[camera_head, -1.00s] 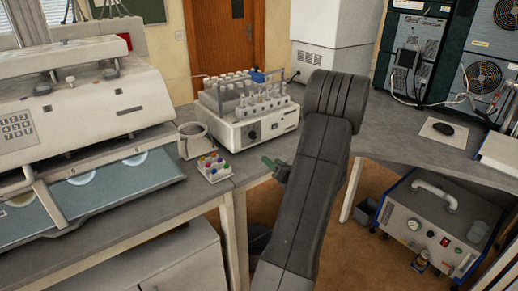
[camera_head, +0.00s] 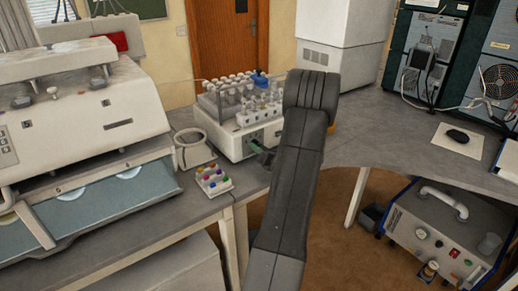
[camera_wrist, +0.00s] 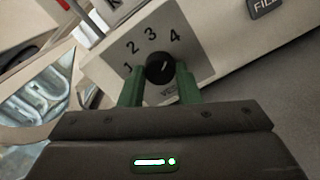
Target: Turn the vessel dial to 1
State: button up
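The vessel dial (camera_wrist: 160,68) is a round black knob on a pale panel in the wrist view, with the numbers 1 to 4 in an arc above it. Its small white mark points up and right, roughly towards the 4. The label below it is partly hidden by my gripper. My gripper (camera_wrist: 161,82) has green fingers, apart, one at each lower side of the knob; no firm grip shows. In the head view my gripper (camera_head: 256,146) is at the front of the white vial machine (camera_head: 231,147), and the dial there is hidden.
A rack of coloured caps (camera_head: 213,180) and a white ring-shaped holder (camera_head: 194,149) stand left of my gripper on the bench. A large white machine (camera_head: 100,120) fills the left.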

jog(key=shift+c, duration=1.2)
